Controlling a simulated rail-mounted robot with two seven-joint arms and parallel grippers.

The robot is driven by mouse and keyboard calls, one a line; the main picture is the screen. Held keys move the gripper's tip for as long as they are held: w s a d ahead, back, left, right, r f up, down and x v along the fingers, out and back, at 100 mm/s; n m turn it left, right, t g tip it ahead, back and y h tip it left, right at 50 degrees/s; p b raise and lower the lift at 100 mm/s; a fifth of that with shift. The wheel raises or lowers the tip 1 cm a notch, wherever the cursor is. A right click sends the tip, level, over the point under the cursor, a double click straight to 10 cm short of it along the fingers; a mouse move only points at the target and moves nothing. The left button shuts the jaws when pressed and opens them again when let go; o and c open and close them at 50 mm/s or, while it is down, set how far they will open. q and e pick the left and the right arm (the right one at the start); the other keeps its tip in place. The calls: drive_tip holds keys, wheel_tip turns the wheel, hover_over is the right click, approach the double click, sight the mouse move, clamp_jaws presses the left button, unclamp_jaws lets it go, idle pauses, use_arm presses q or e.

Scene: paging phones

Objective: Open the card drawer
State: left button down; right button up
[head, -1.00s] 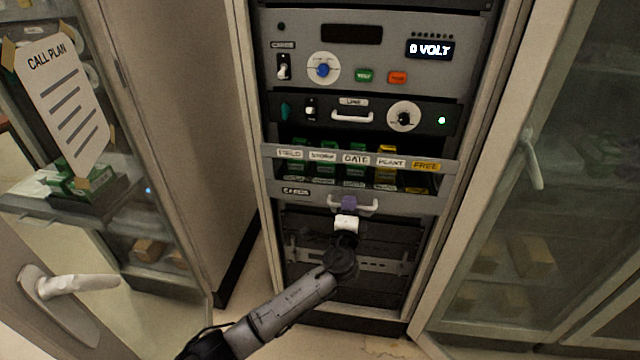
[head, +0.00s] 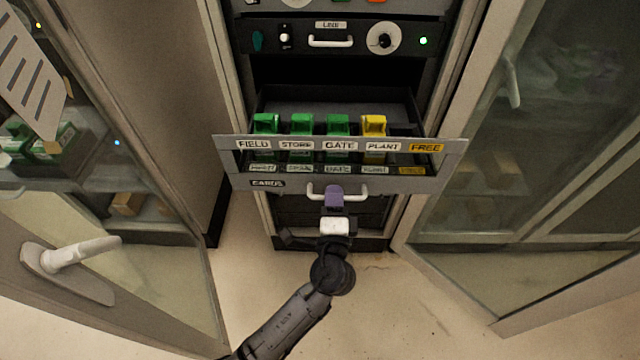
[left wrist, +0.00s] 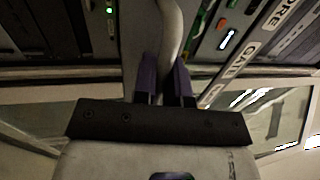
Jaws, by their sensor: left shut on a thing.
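The card drawer (head: 225,150) is pulled out of the rack in the head view. Its front carries the labels FIELD, STORE, GATE, PLANT and FREE, with a CARDS tag lower left. Three green cards (head: 301,124) and one yellow card (head: 374,125) stand behind the front; the FREE place shows no card. My left gripper (head: 334,194) is shut on the white drawer handle (head: 354,196), near its middle. In the left wrist view its purple fingers (left wrist: 166,82) close around the pale handle bar (left wrist: 172,30). My right gripper is in neither view.
Above the drawer is the black LINE panel (head: 275,38) with a handle, a dial and a lit green lamp. Open glass doors stand left (head: 130,230) and right (head: 520,190). Bare floor (head: 400,310) lies below the drawer.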

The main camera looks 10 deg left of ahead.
use_arm(q)
drive_tip(key=shift+s, duration=0.15)
drive_tip(key=c, duration=1.2)
unclamp_jaws()
drive_tip(key=shift+p+v, duration=0.4)
drive_tip(key=shift+v, duration=6.5)
drive_tip(key=shift+d, duration=0.15)
